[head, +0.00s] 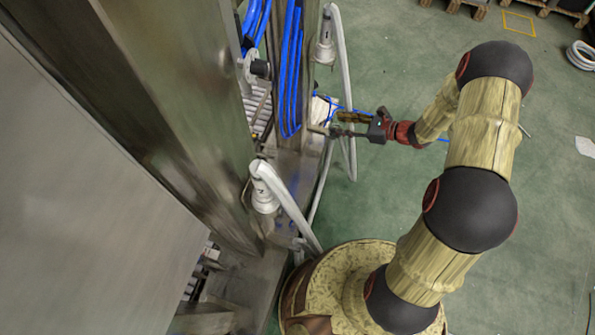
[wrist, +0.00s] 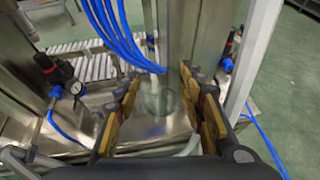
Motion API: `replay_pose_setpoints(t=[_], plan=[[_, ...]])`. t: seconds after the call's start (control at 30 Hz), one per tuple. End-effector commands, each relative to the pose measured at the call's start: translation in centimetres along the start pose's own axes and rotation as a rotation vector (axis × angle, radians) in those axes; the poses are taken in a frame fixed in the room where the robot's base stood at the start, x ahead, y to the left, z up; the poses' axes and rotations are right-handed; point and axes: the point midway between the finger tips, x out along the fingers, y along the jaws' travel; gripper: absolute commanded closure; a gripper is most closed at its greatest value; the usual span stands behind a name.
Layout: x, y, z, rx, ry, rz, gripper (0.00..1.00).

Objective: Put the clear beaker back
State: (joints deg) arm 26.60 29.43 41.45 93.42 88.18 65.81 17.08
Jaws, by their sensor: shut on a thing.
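The clear beaker (wrist: 158,103) shows as a faint, see-through outline between the fingers in the wrist view. My gripper (wrist: 160,84) is shut on it, with a dark, yellow-padded finger on each side. In the head view my gripper (head: 328,124) reaches left from the arm, close to the metal frame and its hoses. The beaker cannot be made out clearly there. Its far side and base blend into the shiny metal behind, so I cannot tell whether it touches anything.
Blue hoses (head: 291,70) hang beside the metal post (head: 180,90). A pale pipe (head: 348,95) stands near my gripper. Green floor (head: 400,40) is open beyond the arm.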

Motion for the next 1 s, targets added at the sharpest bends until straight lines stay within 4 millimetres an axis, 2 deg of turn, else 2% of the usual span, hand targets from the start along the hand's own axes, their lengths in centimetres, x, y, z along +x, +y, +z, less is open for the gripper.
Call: replay_pose_setpoints(t=[0.33, 0.7, 1.0], plan=[[1.0, 0.7, -6.0, -0.018, 0.002, 0.056, 0.85], [2.5, 3.3, -12.6, -0.044, -0.008, 0.117, 0.85], [3.3, 5.5, -16.2, -0.061, -0.019, 0.148, 0.85]])
